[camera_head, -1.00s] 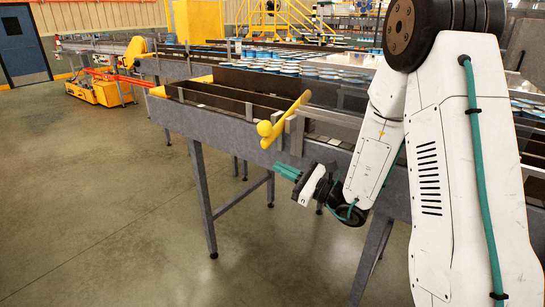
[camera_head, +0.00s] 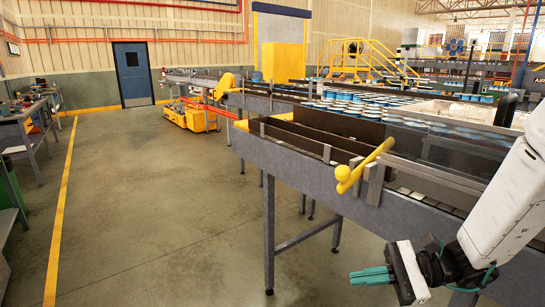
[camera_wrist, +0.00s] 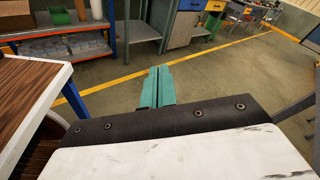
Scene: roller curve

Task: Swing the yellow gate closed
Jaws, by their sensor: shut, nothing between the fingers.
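The yellow gate (camera_head: 366,165) is a round yellow bar with a knob at its near end, at the side edge of the conveyor in the head view. It slants back over the conveyor toward the upper right, beside grey metal brackets. My gripper (camera_head: 352,276) is below and in front of the gate, apart from it, with teal fingers pointing left. In the wrist view the gripper (camera_wrist: 157,72) has its teal fingers together and empty, over open floor. The gate is not in the wrist view.
The conveyor (camera_head: 300,185) stands on grey legs, with several blue-and-white cans (camera_head: 345,100) on it. A yellow cart (camera_head: 190,115) is farther back. The floor at left is clear up to a workbench (camera_head: 30,115). A wood-topped table (camera_wrist: 30,85) is at left in the wrist view.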

